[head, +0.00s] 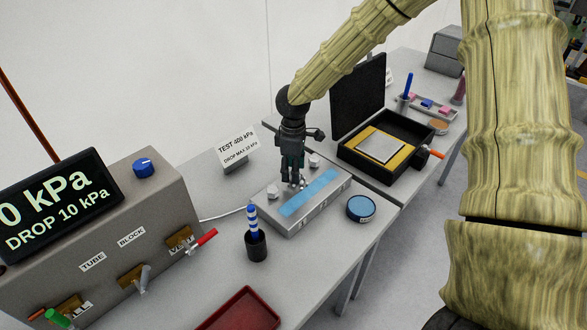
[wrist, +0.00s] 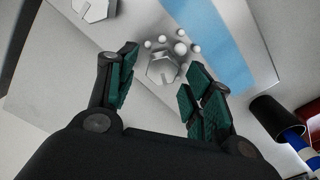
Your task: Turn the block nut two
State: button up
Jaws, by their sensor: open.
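A grey block (head: 312,207) with a light blue strip (head: 308,199) along its top sits on the grey table. One nut (head: 272,192) stands at its left end and another (head: 315,160) at its right. In the wrist view a silver hex nut (wrist: 163,69) lies between my fingertips, with several small whitish balls beside it. Another nut (wrist: 94,8) shows at the top left of that view. No number on the nuts is readable. My gripper (head: 293,182) points down over the middle of the block, and in the wrist view (wrist: 163,62) its fingers stand apart on either side of the hex nut.
A black cup (head: 256,247) with a blue-striped stick and a blue round tin (head: 361,207) stand near the block. A sign (head: 238,150) is behind it. A grey console (head: 130,220) with valves is left, an open black case (head: 375,162) right.

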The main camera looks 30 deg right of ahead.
jog(key=shift+f, duration=0.4)
jog(key=shift+c, duration=0.4)
jog(key=c, duration=0.9)
jog(key=shift+c, duration=0.2)
jog(key=shift+m, duration=0.4)
jog(key=m, duration=0.5)
jog(key=shift+w+d+r+m+p, duration=0.1)
jog(key=shift+w+m+p, duration=0.05)
jog(key=shift+m+p, duration=0.2)
jog(key=m, duration=0.5)
jog(key=shift+d+m+p, duration=0.1)
jog(key=shift+m+p, duration=0.15)
jog(key=shift+p, duration=0.05)
